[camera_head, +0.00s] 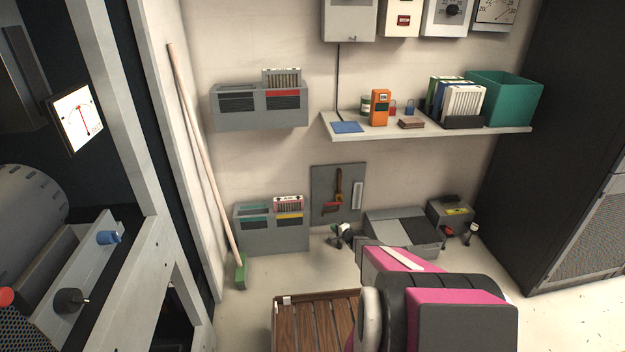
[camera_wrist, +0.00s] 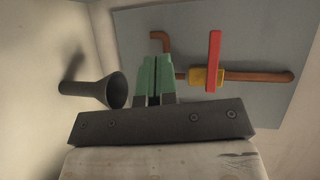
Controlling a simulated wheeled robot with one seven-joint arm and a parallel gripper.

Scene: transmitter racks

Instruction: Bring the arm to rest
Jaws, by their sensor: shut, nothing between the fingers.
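My arm (camera_head: 462,318), pink and dark grey, reaches forward from the lower right in the head view. My gripper (camera_wrist: 153,78) shows in the wrist view as two green fingers side by side, closed together and empty. They point towards a grey wall panel (camera_wrist: 275,105) carrying a brown pipe with a yellow fitting and a red bar. I cannot tell whether the fingertips touch the panel. The same panel (camera_head: 325,178) hangs low on the back wall in the head view. I cannot make out the gripper clearly in the head view.
A dark funnel-shaped thing (camera_wrist: 117,91) is left of the fingers. A shelf (camera_head: 435,131) with a teal bin (camera_head: 510,100) is above. A slatted wooden crate (camera_head: 315,322) stands beside my arm. A broom (camera_head: 205,150) leans at left; a dark cabinet (camera_head: 570,130) stands at right.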

